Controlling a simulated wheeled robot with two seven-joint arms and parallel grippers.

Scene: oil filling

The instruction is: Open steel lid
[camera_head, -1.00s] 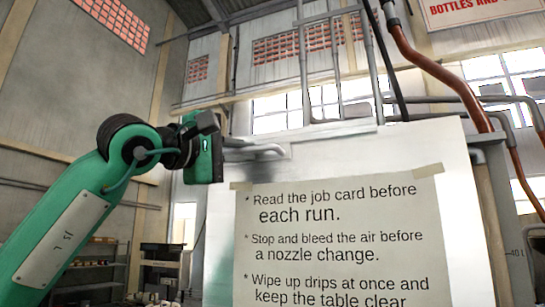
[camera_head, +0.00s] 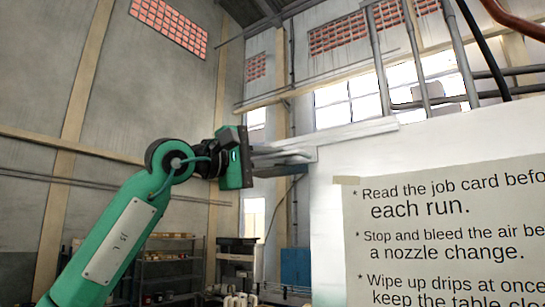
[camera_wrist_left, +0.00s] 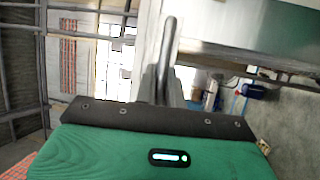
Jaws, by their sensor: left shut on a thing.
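My left gripper (camera_head: 290,158) comes in from the left at the upper left corner of a big white tank. Its fingers are shut on a grey metal handle, which shows as an upright bar in the left wrist view (camera_wrist_left: 168,50). A long, thin, pale grey plate, seemingly the steel lid (camera_head: 345,134), lies edge-on just above the fingers, along the tank's top edge. A broad metal surface, perhaps the lid's, shows in the left wrist view (camera_wrist_left: 240,25). The lid's upper face and any opening under it are hidden from the head view. My right gripper is not in view.
The white tank (camera_head: 326,230) carries a taped paper sign (camera_head: 450,235). Grey pipes (camera_head: 378,60) rise behind its top, and a red-brown pipe (camera_head: 510,20) shows at upper right. Shelves (camera_head: 165,265) and a blue cabinet (camera_head: 295,266) stand behind at lower left.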

